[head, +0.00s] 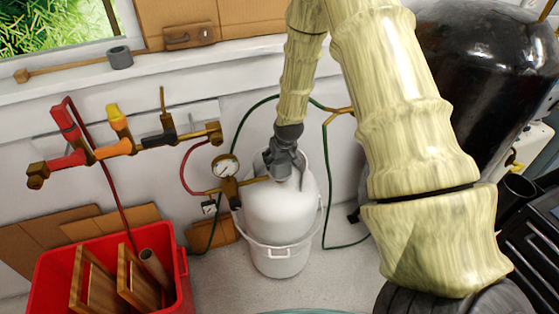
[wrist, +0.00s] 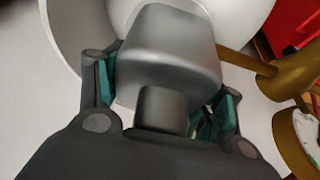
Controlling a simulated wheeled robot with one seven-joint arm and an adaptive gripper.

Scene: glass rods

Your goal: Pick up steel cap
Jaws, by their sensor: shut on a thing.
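The steel cap (wrist: 168,50) is a grey, rounded metal block with a narrower stub below it in the wrist view. My gripper (wrist: 166,88) is shut on it, with teal finger pads on both its sides. In the head view my gripper (head: 287,163) points down at the top of a white tank (head: 281,212), in the middle of the picture. The fingers mostly hide the cap there. I cannot tell whether the cap touches the tank.
The tank stands in a white bucket (head: 280,262). A brass pipe with a pressure gauge (head: 226,167) is close on the left. A valve manifold (head: 127,147) is on the wall. A red bin (head: 55,285) holds wooden pieces. A large black tank (head: 490,60) is at right.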

